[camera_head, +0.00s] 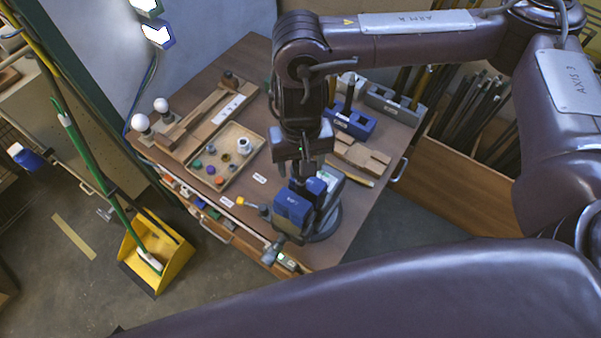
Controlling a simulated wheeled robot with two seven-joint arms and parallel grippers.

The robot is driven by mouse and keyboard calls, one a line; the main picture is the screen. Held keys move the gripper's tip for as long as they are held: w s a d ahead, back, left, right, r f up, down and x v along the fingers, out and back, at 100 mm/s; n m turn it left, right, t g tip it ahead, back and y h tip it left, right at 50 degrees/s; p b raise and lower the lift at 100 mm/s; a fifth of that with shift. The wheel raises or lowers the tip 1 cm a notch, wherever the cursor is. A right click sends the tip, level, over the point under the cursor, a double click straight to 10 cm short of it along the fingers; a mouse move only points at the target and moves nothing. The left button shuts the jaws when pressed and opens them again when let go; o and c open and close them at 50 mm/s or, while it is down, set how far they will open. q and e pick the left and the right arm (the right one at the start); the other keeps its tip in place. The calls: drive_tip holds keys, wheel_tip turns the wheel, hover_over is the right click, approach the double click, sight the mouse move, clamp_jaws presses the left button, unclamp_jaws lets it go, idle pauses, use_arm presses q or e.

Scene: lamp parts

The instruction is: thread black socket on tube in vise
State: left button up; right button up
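The blue vise (293,206) stands at the front right of the workbench, on a round dark base. My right gripper (303,175) comes down from above and is right over the vise jaws. Its fingers are small and dark here, so I cannot tell whether they are open or shut on something. The tube in the vise and the black socket cannot be made out; the gripper and wrist cover that spot. My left gripper is not in view.
A shallow tray (205,184) of small coloured parts and a white cylinder (244,146) lies left of the vise. Two white bulbs (161,105) stand at the bench's left corner. Behind my wrist are a blue block (356,124) and a grey block (391,105).

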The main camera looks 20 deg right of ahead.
drive_tip(key=n, duration=0.3)
drive_tip(key=shift+r, duration=0.15)
drive_tip(key=n, duration=0.3)
drive_tip(key=shift+n, duration=0.4)
drive_tip(key=c, duration=1)
drive_tip(key=shift+m, duration=0.5)
drive_tip(key=shift+c, duration=0.3)
drive_tip(key=o, duration=1.3)
drive_tip(key=shift+c, duration=0.2)
